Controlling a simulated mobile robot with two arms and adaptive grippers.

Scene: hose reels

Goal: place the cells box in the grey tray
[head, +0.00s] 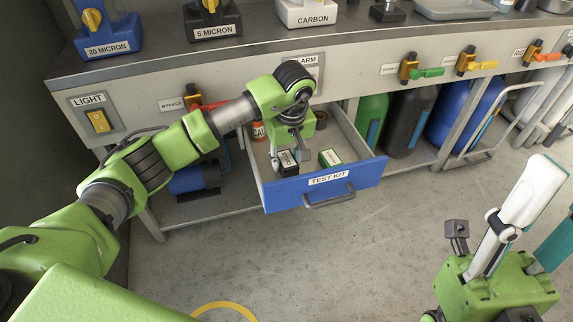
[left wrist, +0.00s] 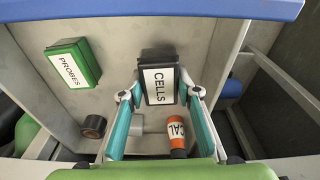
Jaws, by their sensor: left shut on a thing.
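The cells box (left wrist: 158,82), black with a white CELLS label, is between the two fingertips of my left gripper (left wrist: 160,95), which is shut on it. In the head view my left gripper (head: 289,153) reaches down into the open blue-fronted TEST KIT drawer (head: 292,196), and the cells box (head: 287,163) is partly hidden there. I cannot tell whether the box touches the drawer floor. The grey tray (head: 455,10) is on the bench top at the upper right. My right gripper (head: 556,200) is at the lower right, fingers apart, partly cut off by the frame.
A green probes box (left wrist: 72,62), an orange CAL bottle (left wrist: 177,135) and a dark round-ended item (left wrist: 94,126) are also in the drawer. Bench-front valves (head: 408,68) and the carbon block (head: 307,14) lie along the bench.

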